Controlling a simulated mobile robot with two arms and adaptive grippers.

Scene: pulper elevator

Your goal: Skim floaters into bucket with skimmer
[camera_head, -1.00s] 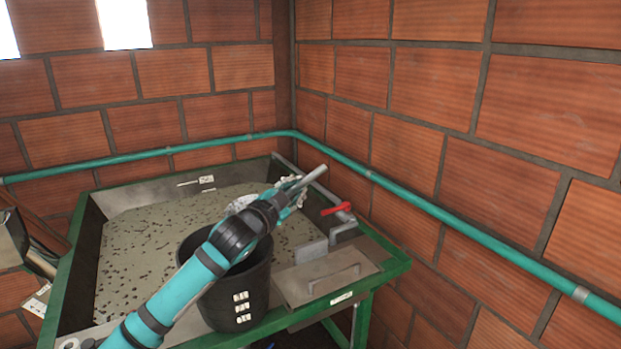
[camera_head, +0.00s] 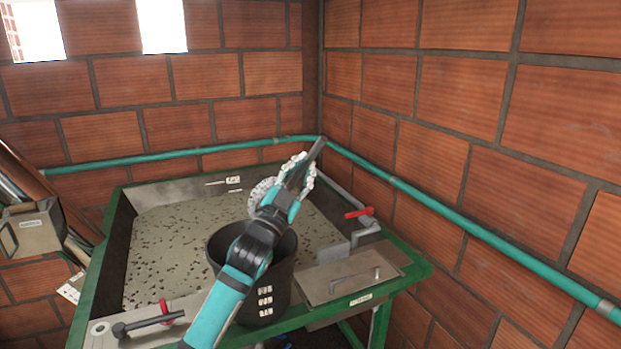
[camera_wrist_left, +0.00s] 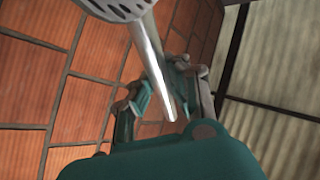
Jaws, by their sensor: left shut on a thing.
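My left gripper (camera_head: 297,182) is shut on the grey handle of the skimmer (camera_head: 318,150), held up above the tank behind the bucket. The handle's end points up and right. The pale skimmer head (camera_head: 261,192) shows partly behind the gripper. In the left wrist view the perforated head (camera_wrist_left: 118,7) is cut off at the top edge, with the handle running between the fingers (camera_wrist_left: 160,95). The black bucket (camera_head: 272,300) stands at the tank's front edge; my arm crosses its mouth and hides its inside. Dark floaters (camera_head: 160,240) dot the grey liquid in the tank. My right gripper is out of view.
The green-framed tank (camera_head: 98,270) stands in a brick corner. A lidded metal plate with a handle (camera_head: 350,278) and a red-handled valve (camera_head: 358,213) lie right of the bucket. A black-and-red lever (camera_head: 145,322) sits front left. A teal pipe (camera_head: 440,215) runs along the walls.

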